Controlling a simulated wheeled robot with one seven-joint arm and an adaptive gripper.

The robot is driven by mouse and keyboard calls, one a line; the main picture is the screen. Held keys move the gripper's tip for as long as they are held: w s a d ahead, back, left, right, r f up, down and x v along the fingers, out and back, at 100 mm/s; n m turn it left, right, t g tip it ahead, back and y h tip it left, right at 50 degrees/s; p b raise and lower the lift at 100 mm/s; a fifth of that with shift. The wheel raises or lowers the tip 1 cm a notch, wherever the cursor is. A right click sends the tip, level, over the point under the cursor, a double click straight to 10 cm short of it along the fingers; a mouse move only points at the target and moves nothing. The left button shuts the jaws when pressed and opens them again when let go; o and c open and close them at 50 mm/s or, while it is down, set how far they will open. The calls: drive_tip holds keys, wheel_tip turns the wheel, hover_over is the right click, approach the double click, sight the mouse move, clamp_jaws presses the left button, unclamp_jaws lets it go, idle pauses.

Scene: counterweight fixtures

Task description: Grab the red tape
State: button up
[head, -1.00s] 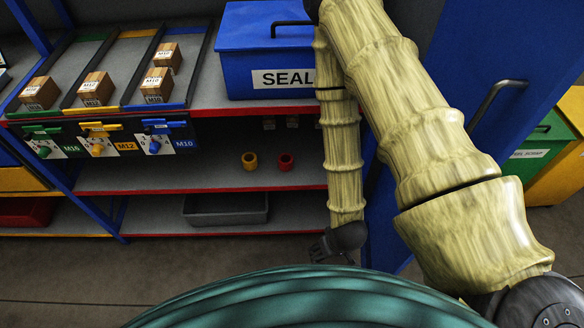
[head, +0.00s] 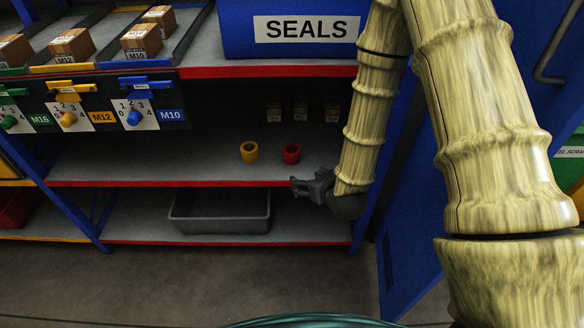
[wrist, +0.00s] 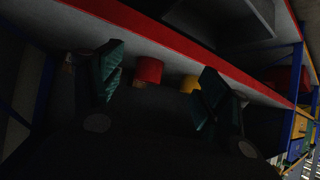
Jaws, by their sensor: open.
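The red tape (head: 291,153) is a small upright roll on the middle shelf, near its red front edge, just right of a yellow roll. In the wrist view the red tape (wrist: 148,70) shows between the two open fingers, beyond their tips and nearer the left one. My gripper (head: 296,187) is at the shelf's front edge, in front of and slightly below the red tape in the head view. In the wrist view my gripper (wrist: 158,75) is open, with nothing between its fingers. The picture there is dark and turned over.
The yellow roll (head: 249,151) stands close left of the red tape. Several small boxes (head: 301,111) sit farther back. A grey bin (head: 220,218) is on the lower shelf, and a blue SEALS box (head: 240,30) is above. A blue post (head: 372,215) stands right.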

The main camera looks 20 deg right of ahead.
sight(289, 148)
drive_tip(key=w+t+b, duration=0.1)
drive_tip(key=w+b, duration=0.1)
drive_tip(key=w+r+t+b, duration=0.1)
drive_tip(key=w+b, duration=0.1)
drive_tip(key=w+t+b, duration=0.1)
drive_tip(key=w+b, duration=0.1)
drive_tip(key=shift+d+r, duration=0.25)
drive_tip(key=shift+d, duration=0.05)
drive_tip(key=shift+w, duration=0.25)
drive_tip(key=x, duration=0.4)
drive_tip(key=shift+w+f+b, duration=0.1)
drive_tip(key=shift+b, duration=0.3)
drive_tip(key=shift+a+b+x, duration=0.2)
drive_tip(key=shift+b+x, duration=0.2)
drive_tip(key=shift+x, duration=1.05)
drive_tip(key=shift+a+b+x, duration=0.2)
drive_tip(key=shift+b+x, duration=0.15)
drive_tip(key=shift+x, duration=1.15)
drive_tip(key=c, duration=1.2)
